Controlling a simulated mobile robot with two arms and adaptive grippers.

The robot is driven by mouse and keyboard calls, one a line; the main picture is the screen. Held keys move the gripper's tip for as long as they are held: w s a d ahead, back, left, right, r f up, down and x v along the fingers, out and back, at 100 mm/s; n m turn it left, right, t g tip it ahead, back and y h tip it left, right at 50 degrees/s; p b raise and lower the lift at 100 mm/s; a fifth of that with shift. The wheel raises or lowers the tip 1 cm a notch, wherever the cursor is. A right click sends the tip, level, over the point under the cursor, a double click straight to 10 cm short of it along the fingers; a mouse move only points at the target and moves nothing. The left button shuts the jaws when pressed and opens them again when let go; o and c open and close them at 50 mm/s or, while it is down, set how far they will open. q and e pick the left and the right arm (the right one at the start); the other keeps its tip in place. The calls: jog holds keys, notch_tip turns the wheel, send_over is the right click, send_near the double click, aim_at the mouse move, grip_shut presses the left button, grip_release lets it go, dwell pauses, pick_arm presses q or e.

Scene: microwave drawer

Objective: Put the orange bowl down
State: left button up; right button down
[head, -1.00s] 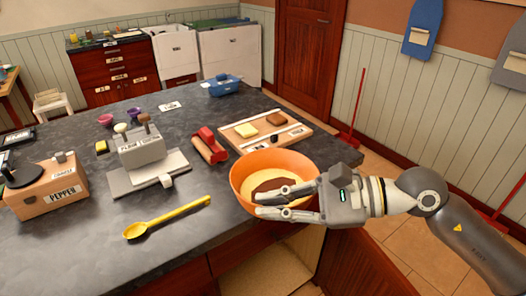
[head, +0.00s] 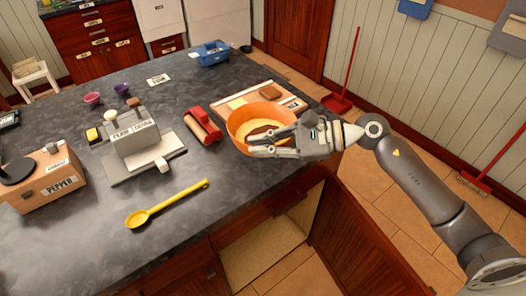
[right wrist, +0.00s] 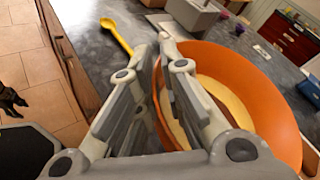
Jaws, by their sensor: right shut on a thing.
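The orange bowl (head: 236,125) is at the right edge of the dark counter, in front of the wooden board (head: 292,101). It has pale yellow and brown contents. My right gripper (head: 268,142) is shut on the near right side of its rim. In the right wrist view the bowl (right wrist: 262,75) fills the right side, with the rim wall between my right gripper's fingers (right wrist: 158,60). The bowl looks upright or only slightly tilted. I cannot tell whether its base touches the counter. My left gripper is not in view.
A red rolling-pin-like object (head: 203,127) lies just left of the bowl. A yellow spoon (head: 165,206) lies at the front. A grey block on a slab (head: 138,145) and a pepper box (head: 47,180) stand further left. An open cabinet door (head: 350,245) hangs below the counter.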

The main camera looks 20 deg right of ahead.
jog(key=w+f, duration=0.1)
jog(key=f, duration=0.1)
jog(key=w+d+f+p, duration=0.1)
jog(key=w+f, duration=0.1)
jog(key=shift+w+f, duration=0.15)
jog(key=shift+w, duration=0.1)
notch_tip(320, 180, down, 3)
jog(key=shift+r+p, duration=0.1)
jog(key=shift+p, duration=0.75)
jog(key=shift+f, duration=0.2)
jog(key=shift+f, duration=0.1)
jog(key=shift+f+b, duration=0.1)
jog(key=shift+b, duration=0.2)
jog(key=c, duration=1.6)
grip_release()
jog(key=shift+o, duration=0.2)
